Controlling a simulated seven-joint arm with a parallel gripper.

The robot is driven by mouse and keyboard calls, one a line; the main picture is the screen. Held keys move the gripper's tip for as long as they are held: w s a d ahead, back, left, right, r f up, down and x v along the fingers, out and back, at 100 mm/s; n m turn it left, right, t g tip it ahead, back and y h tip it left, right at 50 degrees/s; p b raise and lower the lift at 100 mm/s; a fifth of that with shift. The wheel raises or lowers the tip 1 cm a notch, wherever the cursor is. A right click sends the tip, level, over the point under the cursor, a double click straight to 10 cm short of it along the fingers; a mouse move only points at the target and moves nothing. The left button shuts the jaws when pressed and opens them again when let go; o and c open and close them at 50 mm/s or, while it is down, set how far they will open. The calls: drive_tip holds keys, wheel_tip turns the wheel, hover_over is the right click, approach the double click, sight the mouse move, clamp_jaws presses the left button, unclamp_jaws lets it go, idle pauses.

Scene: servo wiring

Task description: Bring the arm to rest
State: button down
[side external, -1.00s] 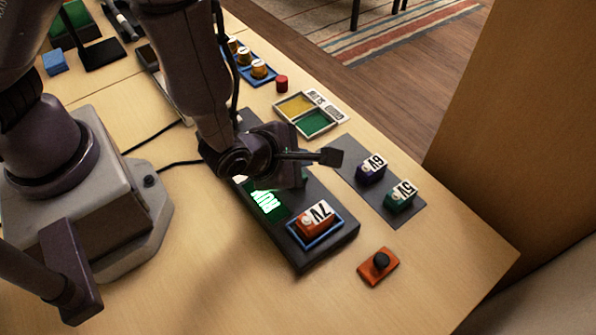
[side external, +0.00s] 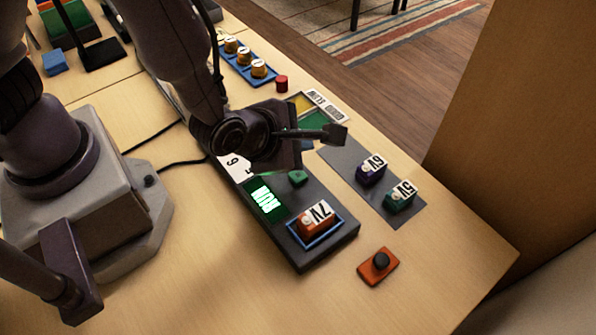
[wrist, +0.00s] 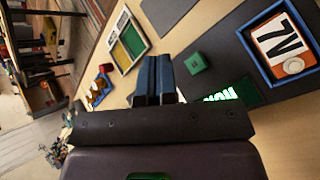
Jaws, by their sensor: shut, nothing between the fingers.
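My gripper (wrist: 155,62) is shut and empty in the wrist view, its two dark blue fingers side by side. In the side view my gripper hangs above the dark board (side external: 318,255), and its fingertips are hard to make out there. The board has a lit green RUN display (side external: 266,200) and a green button (side external: 298,178), which also shows in the wrist view (wrist: 196,62). An orange block with a white label marked 7 (side external: 313,220) sits in the board's blue-rimmed socket. The gripper is apart from this block.
Blocks labelled 6V (side external: 371,170) and 5V (side external: 401,197) stand on a grey mat (side external: 345,160). An orange base with a black knob (side external: 379,264) is at the front. A yellow-and-green tray (wrist: 127,40), a red cylinder (side external: 282,84) and a blue rack (side external: 240,70) lie beyond.

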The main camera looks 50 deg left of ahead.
drive_tip(key=s+a+r+n+g+y, duration=0.25)
drive_tip(key=a+r+n, duration=0.3)
drive_tip(key=n, duration=0.75)
drive_tip(key=s+a+r+n+g+y, duration=0.25)
drive_tip(key=a+r+n, duration=0.3)
drive_tip(key=n, duration=0.75)
drive_tip(key=s+a+r+n+h, duration=0.2)
drive_tip(key=r+n, duration=0.4)
drive_tip(key=n, duration=0.3)
drive_tip(key=s+a+r+n+t+h, duration=0.1)
drive_tip(key=s+a+r+n+h, duration=0.1)
drive_tip(key=s+r+n+h, duration=0.2)
wheel_tip(320, 180, up, 3)
drive_tip(key=s+n, duration=0.1)
drive_tip(key=n, duration=0.3)
drive_tip(key=shift+a+n, duration=0.2)
drive_tip(key=shift+n, duration=0.2)
